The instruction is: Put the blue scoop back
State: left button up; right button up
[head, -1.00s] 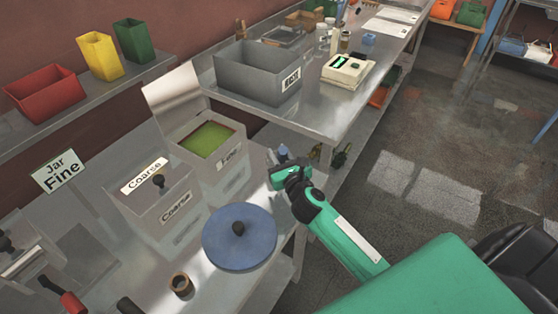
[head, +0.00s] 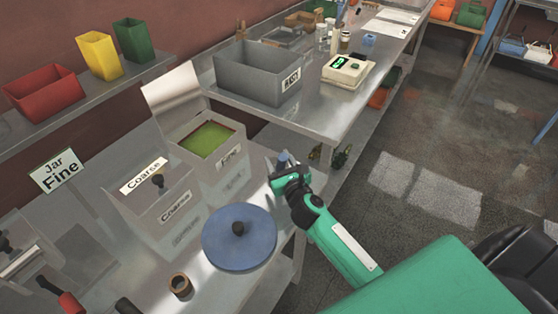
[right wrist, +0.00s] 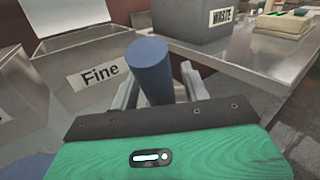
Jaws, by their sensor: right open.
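The blue scoop shows only as a blue upright cylinder, seemingly its handle (right wrist: 150,70), in the right wrist view. It stands between the two grey fingers of my right gripper (right wrist: 158,90), which is open around it. In the head view a small blue end (head: 283,158) shows just beyond my right gripper (head: 284,172), at the bench edge beside the Fine bin. The scoop's bowl is hidden. The Fine bin (head: 222,171) has its lid up and green powder inside; it also shows in the right wrist view (right wrist: 75,80). My left gripper is not in view.
The lidded Coarse bin (head: 170,215) stands left of the Fine bin. A round blue lid (head: 240,240) with a black knob lies in front. A grey waste box (head: 250,80) and a scale (head: 347,70) stand on the far table. The floor at right is clear.

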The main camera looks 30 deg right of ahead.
jog(key=shift+r, duration=0.25)
jog(key=s, duration=0.3)
jog(key=s+b, duration=0.1)
jog(key=s, duration=0.3)
jog(key=s+b, duration=0.1)
jog(key=s, duration=0.2)
jog(key=shift+s+a+f, duration=0.25)
jog(key=shift+s+a, duration=0.05)
jog(key=shift+a, duration=0.1)
jog(key=shift+s+r+b, duration=0.15)
jog(key=shift+s+b, duration=0.15)
jog(key=shift+s, duration=0.4)
